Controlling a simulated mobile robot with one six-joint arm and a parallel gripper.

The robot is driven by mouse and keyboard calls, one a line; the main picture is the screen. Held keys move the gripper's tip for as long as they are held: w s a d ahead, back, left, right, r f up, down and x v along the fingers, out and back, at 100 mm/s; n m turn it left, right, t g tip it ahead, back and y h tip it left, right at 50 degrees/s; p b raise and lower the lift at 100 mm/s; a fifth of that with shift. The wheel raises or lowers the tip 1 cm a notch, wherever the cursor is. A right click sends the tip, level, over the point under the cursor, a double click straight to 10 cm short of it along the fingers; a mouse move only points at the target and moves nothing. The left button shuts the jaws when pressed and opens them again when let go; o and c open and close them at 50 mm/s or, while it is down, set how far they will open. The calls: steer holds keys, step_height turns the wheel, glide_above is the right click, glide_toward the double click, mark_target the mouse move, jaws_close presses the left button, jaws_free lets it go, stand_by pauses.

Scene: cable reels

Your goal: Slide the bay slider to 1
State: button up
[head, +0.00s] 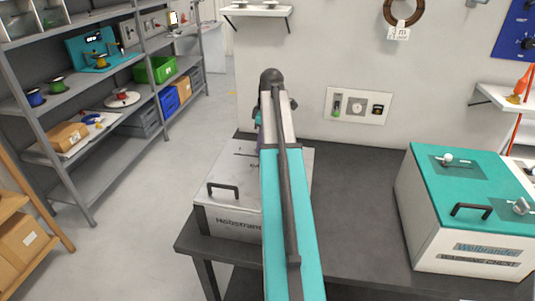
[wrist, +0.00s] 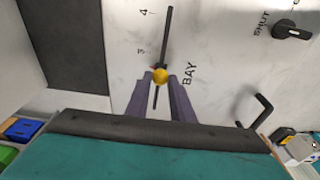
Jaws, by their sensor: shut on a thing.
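Marks 4 and 3 show left of the slot. The knob is a little past 3, on the side away from 4. The lower marks are hidden behind my gripper. My gripper (wrist: 161,80) has its purple fingers on both sides of the knob, shut on it. In the head view my arm hides the slider and much of the white box (head: 225,220).
A black handle (wrist: 255,112) and a dark SHUT knob (wrist: 292,32) are right of the slider. In the head view, a teal-lidded chest (head: 465,190) stands on the right of the dark bench (head: 350,190). Shelves (head: 85,185) stand at left. Bench between box and chest is clear.

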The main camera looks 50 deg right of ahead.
steer(key=shift+w+a+p, duration=0.2)
steer(key=shift+w+a, duration=0.65)
steer(key=shift+w, duration=0.45)
steer(key=shift+w+a+p, duration=0.15)
steer(key=shift+w+a, duration=0.7)
steer(key=shift+w, duration=0.45)
steer(key=shift+w+a+p, duration=0.2)
steer(key=shift+w+a, duration=0.65)
steer(key=shift+w, duration=0.45)
steer(key=o, duration=1)
steer(key=shift+c, duration=0.2)
step_height(320, 180, up, 7)
steer(key=p, duration=0.4)
steer(key=shift+s+d+f, duration=0.1)
